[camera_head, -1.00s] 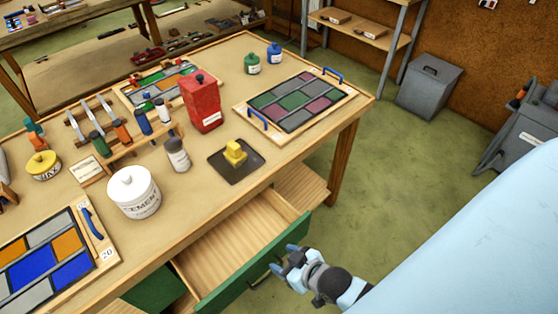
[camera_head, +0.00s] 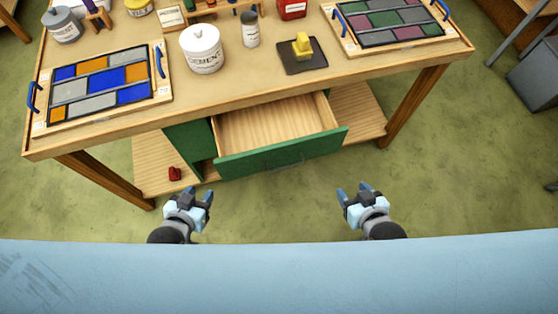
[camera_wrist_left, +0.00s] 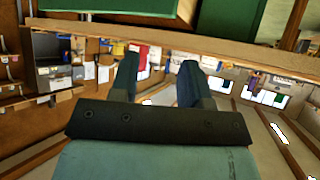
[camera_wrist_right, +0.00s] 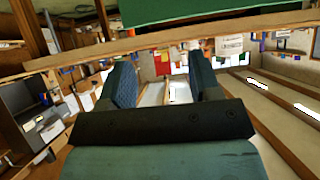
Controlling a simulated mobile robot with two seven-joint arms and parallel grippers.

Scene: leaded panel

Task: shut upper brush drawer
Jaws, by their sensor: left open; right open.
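The drawer (camera_head: 284,152) under the bench hangs open. It has a green front with a grey handle (camera_head: 286,164), and its pale wooden inside looks empty. A green cabinet side (camera_head: 188,148) shows left of it. My left gripper (camera_head: 190,191) is open and empty, in front of and below the drawer's left end. My right gripper (camera_head: 354,188) is open and empty, in front of the drawer's right end. Neither touches the drawer. In the left wrist view the fingers (camera_wrist_left: 155,80) are apart with nothing between them. The right wrist view shows the same (camera_wrist_right: 162,85).
The bench (camera_head: 130,131) carries a left leaded panel (camera_head: 104,84), a cement tub (camera_head: 202,49), a dark tray with a yellow block (camera_head: 302,55) and a right panel (camera_head: 388,18). A red object (camera_head: 175,173) lies on the lower shelf. The floor before the drawer is clear.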

